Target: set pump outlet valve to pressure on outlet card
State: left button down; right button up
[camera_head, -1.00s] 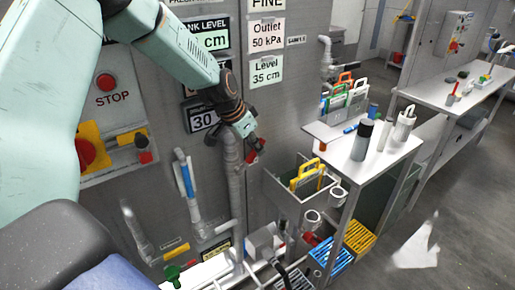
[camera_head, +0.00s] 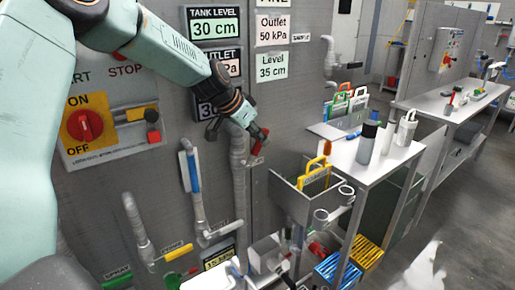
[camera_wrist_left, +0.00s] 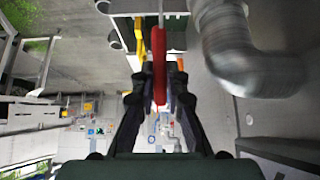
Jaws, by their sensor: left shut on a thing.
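The outlet card (camera_head: 272,30) on the grey wall reads "Outlet 50 kPa". The outlet pressure display (camera_head: 229,62) is left of it, with its number hidden behind my left arm; only "kPa" shows. My left gripper (camera_head: 260,138) is at the top of a grey vertical pipe, at the red valve handle (camera_head: 257,160). In the left wrist view the red handle (camera_wrist_left: 160,88) stands between the two fingers, and the gripper (camera_wrist_left: 159,85) is shut on it. My right gripper is not in view.
Left of the pipe is a panel with a red and yellow ON/OFF switch (camera_head: 85,125). A bin with yellow-handled tools (camera_head: 316,170) and a table with bottles (camera_head: 367,143) stand close to the right. More pipes and handles are below.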

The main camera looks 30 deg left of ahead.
pick_arm(q)
jog(key=shift+a+r, duration=0.1)
jog(key=shift+r, duration=0.15)
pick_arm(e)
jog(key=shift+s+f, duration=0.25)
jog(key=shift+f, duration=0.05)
pick_arm(q)
jog(key=shift+w, duration=0.1)
jog(key=c, duration=1.4)
grip_release()
jog(key=shift+o, duration=0.2)
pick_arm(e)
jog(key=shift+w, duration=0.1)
pick_arm(q)
notch_tip(320, 180, up, 10)
jog(key=shift+f, duration=0.25)
